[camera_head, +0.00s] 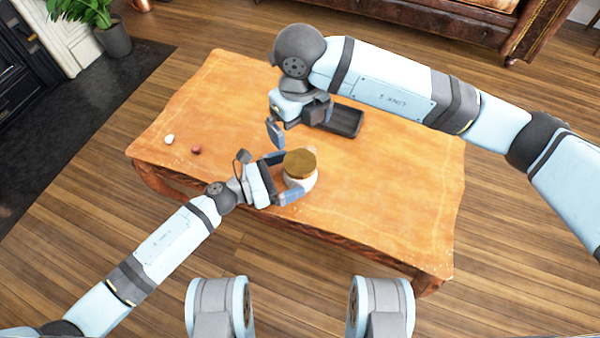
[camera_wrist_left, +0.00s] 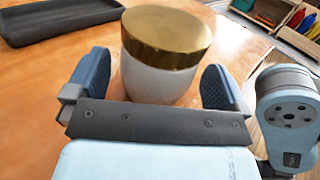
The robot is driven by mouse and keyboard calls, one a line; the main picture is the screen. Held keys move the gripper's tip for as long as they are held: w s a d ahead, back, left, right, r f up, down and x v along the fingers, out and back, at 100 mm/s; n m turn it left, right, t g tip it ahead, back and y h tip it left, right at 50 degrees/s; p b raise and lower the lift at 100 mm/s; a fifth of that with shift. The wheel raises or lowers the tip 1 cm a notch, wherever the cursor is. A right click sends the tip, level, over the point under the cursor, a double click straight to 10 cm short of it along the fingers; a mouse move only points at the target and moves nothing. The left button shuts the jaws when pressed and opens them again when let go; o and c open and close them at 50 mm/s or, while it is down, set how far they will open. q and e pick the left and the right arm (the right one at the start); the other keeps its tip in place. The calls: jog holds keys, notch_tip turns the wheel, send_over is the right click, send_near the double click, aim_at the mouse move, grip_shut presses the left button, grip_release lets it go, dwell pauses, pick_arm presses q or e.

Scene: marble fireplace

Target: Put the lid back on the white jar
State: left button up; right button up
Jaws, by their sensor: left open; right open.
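The white jar (camera_head: 302,181) stands upright on the wooden table near its front edge. The gold lid (camera_head: 300,163) sits on top of the jar, and in the left wrist view the lid (camera_wrist_left: 166,32) covers the mouth of the white jar (camera_wrist_left: 158,80). My left gripper (camera_head: 279,176) is open, with one finger on each side of the jar; I cannot tell whether they touch it. In the left wrist view the fingers (camera_wrist_left: 156,84) stand apart around the jar. My right gripper (camera_head: 279,128) is open and empty, above the table behind the jar.
A dark tray (camera_head: 345,121) lies on the table (camera_head: 390,190) behind my right gripper. A white ball-like thing (camera_head: 169,139) and a dark red one (camera_head: 196,150) lie at the left. The table's right side is clear. A brown sofa and a potted plant (camera_head: 108,32) stand beyond.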

pick_arm(q)
jog(key=p+v, duration=0.2)
jog(key=v, duration=1.1)
jog(key=shift+s+a, duration=0.15)
jog(key=shift+a, duration=0.15)
